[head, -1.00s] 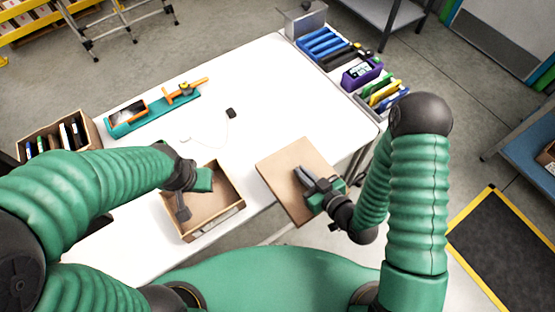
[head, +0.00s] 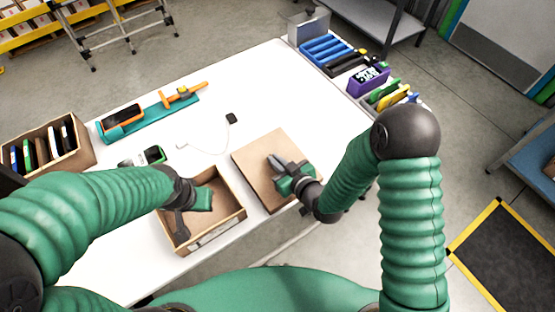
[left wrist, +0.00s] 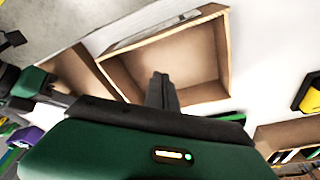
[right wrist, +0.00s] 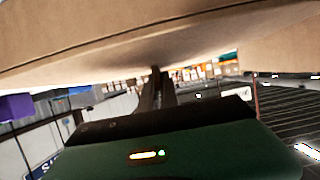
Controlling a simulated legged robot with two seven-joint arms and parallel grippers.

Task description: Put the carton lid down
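The carton lid (head: 262,150) is a flat brown panel over the white table, right of the open carton. I cannot tell whether it touches the table. My right gripper (head: 277,163) is shut on the lid, and its fingers meet the lid in the right wrist view (right wrist: 156,75), where the lid (right wrist: 90,35) spans the top. The open carton (head: 233,220) stands on the table and is empty where visible. My left gripper (head: 182,222) is over its left part. The left fingers (left wrist: 162,82) look closed together in front of the carton interior (left wrist: 185,60).
The table (head: 240,75) is clear behind the lid, except a small black plug (head: 231,118) with a cable. A teal fixture (head: 150,122) and a carton of upright items (head: 75,155) are at left. Blue trays (head: 325,52) and a purple box (head: 368,78) line the right edge.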

